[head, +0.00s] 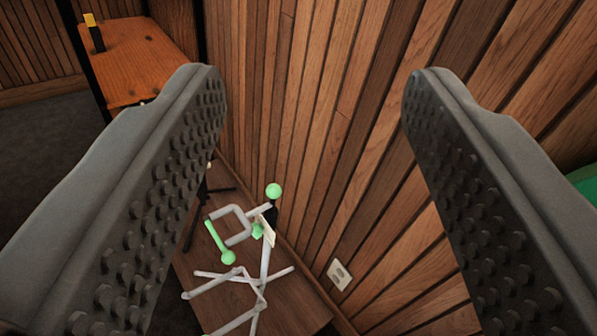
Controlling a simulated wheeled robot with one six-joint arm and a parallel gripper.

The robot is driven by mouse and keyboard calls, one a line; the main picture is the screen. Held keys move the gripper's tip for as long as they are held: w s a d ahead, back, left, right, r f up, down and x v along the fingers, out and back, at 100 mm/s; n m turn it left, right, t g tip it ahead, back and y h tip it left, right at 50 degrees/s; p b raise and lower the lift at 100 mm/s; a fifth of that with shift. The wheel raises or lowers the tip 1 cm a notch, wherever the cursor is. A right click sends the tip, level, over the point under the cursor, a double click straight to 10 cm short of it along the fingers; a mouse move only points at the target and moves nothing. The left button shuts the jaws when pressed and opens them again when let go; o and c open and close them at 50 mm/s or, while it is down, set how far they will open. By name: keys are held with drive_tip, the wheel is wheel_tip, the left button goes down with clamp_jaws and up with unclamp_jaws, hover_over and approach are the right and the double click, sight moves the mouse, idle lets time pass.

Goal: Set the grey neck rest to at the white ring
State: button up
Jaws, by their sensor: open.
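My gripper (313,100) is open and empty, its two dark grey studded fingers spread wide on either side of the picture. Between and below them, a light grey tube stand (262,290) with splayed legs is on a low brown wooden surface (300,310). A grey squared U-shaped bracket (234,210) shows at its upper part and may be the neck rest; I cannot tell for sure. A small pale piece (267,230) is beside it. I cannot make out a white ring.
Green knobs (273,190) and a green rod (212,238) are around the stand. A slatted wooden wall (330,120) with an outlet plate (339,274) stands close on the right. An orange-brown table (140,60) bears a black and yellow object (94,34) at upper left.

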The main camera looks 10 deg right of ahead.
drive_tip(key=w+d+f+n+y, duration=0.1)
drive_tip(key=w+d+f+n, duration=0.15)
drive_tip(key=w+f, duration=0.6)
drive_tip(key=w+d+f+n+y, duration=0.2)
drive_tip(key=w+d+f, duration=0.1)
drive_tip(key=w+f, duration=0.55)
wheel_tip(320, 180, down, 23)
drive_tip(key=d+n+g+y, duration=0.1)
drive_tip(key=d+n+y, duration=0.1)
drive_tip(key=y, duration=0.4)
drive_tip(key=f+x, duration=0.1)
drive_tip(key=x, duration=1.6)
drive_tip(key=shift+a, duration=0.15)
drive_tip(key=shift+r, duration=0.15)
drive_tip(key=shift+r, duration=0.1)
clamp_jaws()
